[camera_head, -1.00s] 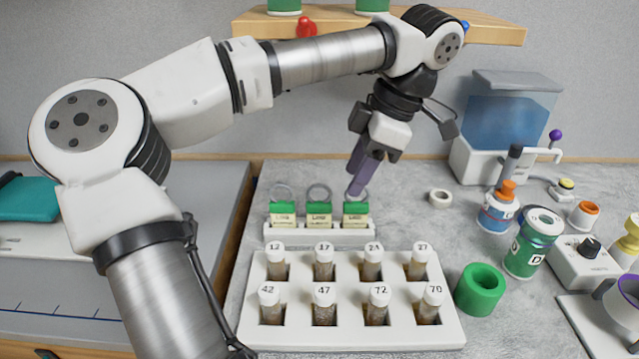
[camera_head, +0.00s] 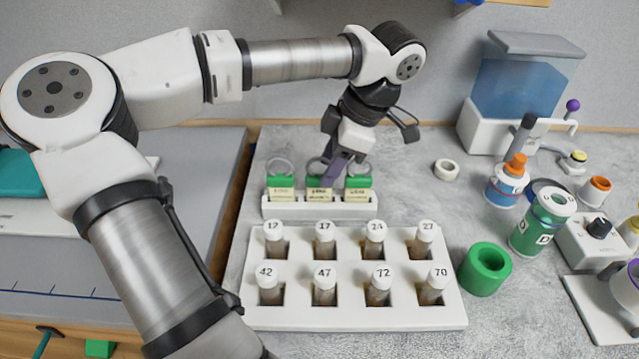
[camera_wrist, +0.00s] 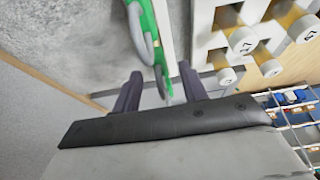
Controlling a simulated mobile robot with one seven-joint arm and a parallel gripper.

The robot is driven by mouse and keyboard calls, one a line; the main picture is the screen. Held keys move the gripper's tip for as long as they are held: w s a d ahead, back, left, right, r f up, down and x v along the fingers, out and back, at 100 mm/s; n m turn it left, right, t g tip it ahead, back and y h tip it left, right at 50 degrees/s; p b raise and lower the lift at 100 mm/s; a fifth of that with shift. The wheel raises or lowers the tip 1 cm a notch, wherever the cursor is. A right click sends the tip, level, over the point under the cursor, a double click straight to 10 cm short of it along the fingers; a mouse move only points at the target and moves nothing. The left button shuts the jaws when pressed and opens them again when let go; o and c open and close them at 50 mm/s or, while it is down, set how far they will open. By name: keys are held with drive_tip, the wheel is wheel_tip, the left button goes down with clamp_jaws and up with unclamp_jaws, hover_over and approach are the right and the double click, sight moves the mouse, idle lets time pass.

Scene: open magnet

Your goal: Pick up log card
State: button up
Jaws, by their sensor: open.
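Three cards with green tops, cream labels and metal rings stand upright in a white holder (camera_head: 318,211) in the head view: a left card (camera_head: 281,192), a middle card (camera_head: 319,195) and a right card (camera_head: 358,194). Their print is too small to tell which is the log card. My gripper (camera_head: 333,176) is open, its dark fingers at the top of the middle card, covering part of its green top and ring. In the wrist view, my gripper (camera_wrist: 160,88) has a green edge and grey rings between and just beyond its fingers. Contact cannot be told.
A white rack (camera_head: 240,312) of capped, numbered tubes stands in front of the holder. To the right are a green ring (camera_head: 485,269), a green can (camera_head: 542,222), bottles and a water tank (camera_head: 515,90). Bare counter lies right of the holder.

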sight(320, 176)
drive_tip(key=shift+p+x, duration=0.75)
drive_tip(key=shift+x, duration=1.65)
drive_tip(key=shift+r, duration=0.1)
clamp_jaws()
